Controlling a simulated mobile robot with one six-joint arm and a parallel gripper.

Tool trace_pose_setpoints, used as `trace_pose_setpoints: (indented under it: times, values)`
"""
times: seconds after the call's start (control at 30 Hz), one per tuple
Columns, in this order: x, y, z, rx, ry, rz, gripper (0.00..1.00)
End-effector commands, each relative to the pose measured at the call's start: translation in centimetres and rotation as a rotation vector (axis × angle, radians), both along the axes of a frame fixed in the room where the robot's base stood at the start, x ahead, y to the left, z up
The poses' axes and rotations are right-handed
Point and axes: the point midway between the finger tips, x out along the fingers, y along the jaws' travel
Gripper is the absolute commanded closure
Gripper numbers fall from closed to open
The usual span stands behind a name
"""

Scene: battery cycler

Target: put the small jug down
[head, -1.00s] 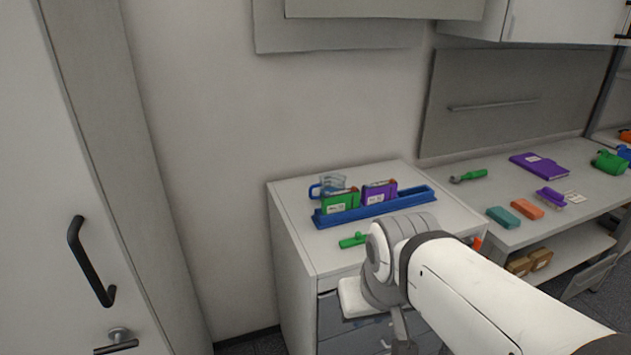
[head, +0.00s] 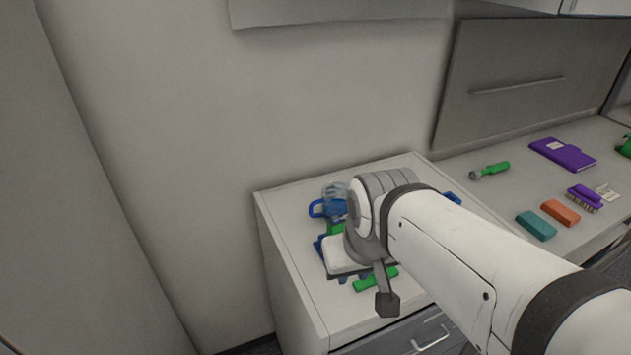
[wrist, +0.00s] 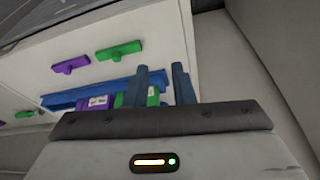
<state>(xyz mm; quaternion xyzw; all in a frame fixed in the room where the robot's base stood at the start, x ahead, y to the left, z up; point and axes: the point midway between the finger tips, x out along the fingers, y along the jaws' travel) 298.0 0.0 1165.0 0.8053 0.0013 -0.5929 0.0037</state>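The small jug (head: 334,201) is clear with a blue handle on its left side. In the head view it stands upright at the back left of the white cabinet top (head: 285,215), behind the blue tray. My arm partly covers its right side. I cannot make the jug out in the wrist view.
A green pack (wrist: 153,96) and a purple pack (wrist: 95,102) sit in the tray. A green T-shaped tool (wrist: 120,50) and a purple one (wrist: 70,65) lie on the cabinet top. The wall is close behind. The right-hand bench holds a purple folder (head: 562,153) and several small items.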

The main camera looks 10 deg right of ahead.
Motion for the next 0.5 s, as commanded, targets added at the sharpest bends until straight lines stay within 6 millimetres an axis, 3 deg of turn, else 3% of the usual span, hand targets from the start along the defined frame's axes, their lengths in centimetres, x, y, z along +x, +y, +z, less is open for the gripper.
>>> trace_pose_setpoints:
  times: [0.3,0.37,0.5]
  values:
    - [0.6,0.0,0.0,-0.001,0.000,-0.010,0.78]
    - [1.6,-0.1,0.0,-0.003,0.002,-0.024,0.78]
    - [5.9,-0.5,-0.1,-0.013,-0.003,-0.096,0.78]
